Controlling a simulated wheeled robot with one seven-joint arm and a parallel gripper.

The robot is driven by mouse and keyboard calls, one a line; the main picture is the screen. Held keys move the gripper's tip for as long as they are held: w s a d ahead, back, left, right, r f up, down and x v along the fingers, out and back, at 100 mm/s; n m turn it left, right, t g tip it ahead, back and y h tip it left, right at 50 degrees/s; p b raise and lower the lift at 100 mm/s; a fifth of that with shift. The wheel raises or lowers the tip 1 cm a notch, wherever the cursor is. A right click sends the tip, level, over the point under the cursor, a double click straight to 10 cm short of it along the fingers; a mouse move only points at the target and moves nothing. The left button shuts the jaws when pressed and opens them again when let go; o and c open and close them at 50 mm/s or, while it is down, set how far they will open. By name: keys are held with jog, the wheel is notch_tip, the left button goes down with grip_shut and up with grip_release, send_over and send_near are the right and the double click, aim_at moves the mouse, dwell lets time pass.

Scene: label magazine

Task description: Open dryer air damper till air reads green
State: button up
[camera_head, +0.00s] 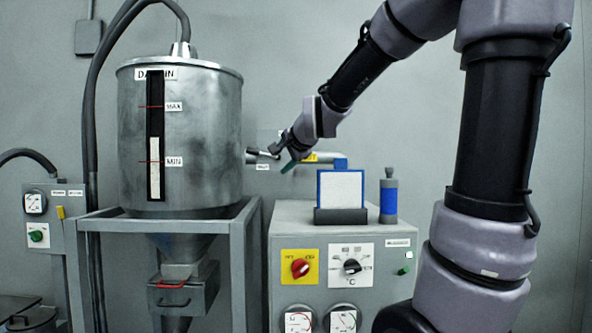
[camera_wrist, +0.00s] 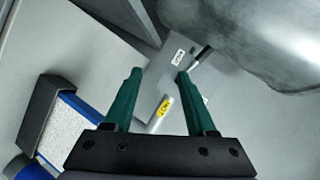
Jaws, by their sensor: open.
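The air damper plate (camera_wrist: 207,77) sits on the pipe by the hopper, with a small white label (camera_wrist: 179,57) and a dark-tipped lever (camera_wrist: 201,54). The lever shows small beside the hopper in the head view (camera_head: 262,153). My gripper (camera_head: 286,160) is open and empty. In the wrist view its green fingers (camera_wrist: 160,75) point at the plate, the right fingertip close to the lever; whether it touches cannot be told. Two dials, left (camera_head: 299,321) and right (camera_head: 343,319), sit low on the dryer cabinet (camera_head: 390,285), cut by the frame edge; their readings are too small to tell.
The metal hopper (camera_head: 205,130) stands left of my gripper, close to it. A yellow label (camera_wrist: 163,107) marks the pipe below the plate. A blue-framed filter (camera_head: 340,188) and a blue cylinder (camera_head: 388,200) stand on the cabinet. Red (camera_head: 300,268) and black (camera_head: 352,267) knobs are on its front.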

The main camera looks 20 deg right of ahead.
jog(key=s+d+f+n+g, duration=0.1)
jog(key=s+f+n+g, duration=0.1)
jog(key=s, duration=0.5)
jog(key=shift+s+d+f+n, duration=0.15)
jog(key=shift+d+n, duration=0.2)
jog(key=shift+n, duration=0.05)
